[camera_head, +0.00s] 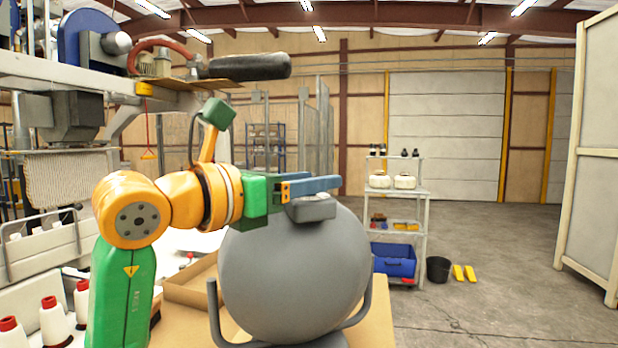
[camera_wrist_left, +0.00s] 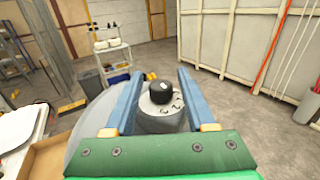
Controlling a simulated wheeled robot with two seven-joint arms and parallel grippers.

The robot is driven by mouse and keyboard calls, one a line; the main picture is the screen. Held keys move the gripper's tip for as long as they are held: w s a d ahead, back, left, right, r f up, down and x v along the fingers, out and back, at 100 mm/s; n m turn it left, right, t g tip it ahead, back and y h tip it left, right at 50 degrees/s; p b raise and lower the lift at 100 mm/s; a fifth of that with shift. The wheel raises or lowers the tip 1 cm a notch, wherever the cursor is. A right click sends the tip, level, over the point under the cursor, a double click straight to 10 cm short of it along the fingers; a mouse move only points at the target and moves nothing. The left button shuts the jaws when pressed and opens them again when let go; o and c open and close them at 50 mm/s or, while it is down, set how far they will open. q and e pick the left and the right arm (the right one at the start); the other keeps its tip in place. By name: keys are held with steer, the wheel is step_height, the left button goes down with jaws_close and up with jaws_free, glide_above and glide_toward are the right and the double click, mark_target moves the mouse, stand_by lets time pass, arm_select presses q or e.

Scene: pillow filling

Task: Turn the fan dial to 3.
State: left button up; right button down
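The fan (camera_head: 290,275) is a large grey round body on a curved stand at the table. A small grey control housing (camera_head: 312,208) sits on its top. In the left wrist view the black dial (camera_wrist_left: 157,92) stands on this housing, with small markings beside it too small to read. My left gripper (camera_head: 325,184) reaches in from the left, level with the housing top. In the left wrist view my left gripper (camera_wrist_left: 160,73) is open, with one blue finger on each side of the dial and gaps between. The dial is hidden in the head view. My right gripper is not in view.
A cardboard box (camera_head: 190,290) lies left of the fan on the table (camera_head: 375,325). White-and-red spools (camera_head: 54,322) stand at the lower left. A shelf cart (camera_head: 424,215) with a blue bin (camera_head: 393,260) stands behind at right.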

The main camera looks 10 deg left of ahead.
arm_select(q)
steer(key=shift+s, duration=0.1)
jaws_close()
steer(key=m+g+h+p, duration=0.1)
steer(key=g+h+p, duration=0.1)
steer(key=m+g+h+p, duration=0.1)
steer(key=m+h+p, duration=0.1)
steer(key=p, duration=0.1)
steer(key=shift+a+r+m+g, duration=0.1)
steer(key=shift+r+m+g, duration=0.2)
steer(key=shift+r+g, duration=0.1)
steer(key=shift+f+m+g+h, duration=0.2)
steer(key=shift+m+g+h, duration=0.1)
steer(key=shift+h, duration=0.2)
steer(key=shift+f, duration=0.15)
steer(key=shift+o, duration=1.3)
jaws_free()
steer(key=b+v, duration=0.2)
steer(key=v, duration=0.4)
steer(key=shift+a+f+b, duration=0.15)
steer(key=shift+b, duration=0.15)
steer(key=shift+s+a, duration=0.2)
steer(key=shift+a, duration=0.1)
